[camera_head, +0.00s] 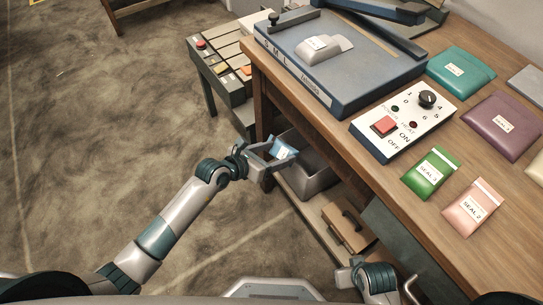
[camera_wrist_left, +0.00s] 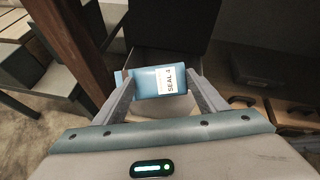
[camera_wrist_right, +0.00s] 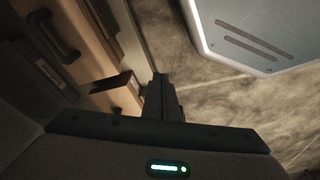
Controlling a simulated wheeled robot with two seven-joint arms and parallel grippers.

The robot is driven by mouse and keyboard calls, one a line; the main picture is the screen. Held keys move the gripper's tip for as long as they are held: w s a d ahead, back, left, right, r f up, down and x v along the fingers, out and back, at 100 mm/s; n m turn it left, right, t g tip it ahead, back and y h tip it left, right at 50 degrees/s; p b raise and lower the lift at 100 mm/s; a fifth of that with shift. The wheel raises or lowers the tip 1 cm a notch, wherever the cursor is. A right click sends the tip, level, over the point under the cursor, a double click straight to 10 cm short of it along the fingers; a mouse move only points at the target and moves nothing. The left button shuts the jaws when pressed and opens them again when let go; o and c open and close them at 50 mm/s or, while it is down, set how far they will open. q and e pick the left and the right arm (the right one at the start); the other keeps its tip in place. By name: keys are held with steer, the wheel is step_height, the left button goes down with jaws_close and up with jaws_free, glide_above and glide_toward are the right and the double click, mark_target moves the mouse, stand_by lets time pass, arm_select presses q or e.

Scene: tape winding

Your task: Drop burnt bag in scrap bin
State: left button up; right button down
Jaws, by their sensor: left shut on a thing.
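A small blue bag (camera_head: 283,149) with a white label is held in my left gripper (camera_head: 272,158). In the left wrist view the bag (camera_wrist_left: 160,82) sits between the two fingertips, its label seems to read SEAL 4, and a brownish patch shows at its left edge. A grey open bin (camera_head: 318,178) stands on the low shelf under the workbench.
The workbench (camera_head: 350,155) carries a blue sealer (camera_head: 335,75), a control box (camera_head: 405,120) and several bags, including a green one (camera_head: 430,173) and a pink one (camera_head: 472,207). A brown case (camera_head: 347,224) lies right of the bin. Open floor lies left.

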arm_select(q)
steer(key=shift+w+d+f, duration=0.1)
steer(key=shift+w+d, duration=0.1)
steer(key=shift+d, duration=0.05)
steer(key=shift+w+d, duration=0.15)
steer(key=shift+d, duration=0.1)
steer(key=w+d, duration=0.5)
steer(key=d, duration=0.2)
steer(key=shift+w+d, duration=0.25)
steer(key=shift+d, duration=0.05)
arm_select(e)
steer(key=shift+v, duration=1.1)
arm_select(q)
steer(key=o, duration=1.2)
steer(key=shift+c, duration=0.2)
arm_select(e)
steer(key=shift+w, duration=0.25)
steer(key=shift+w, duration=0.1)
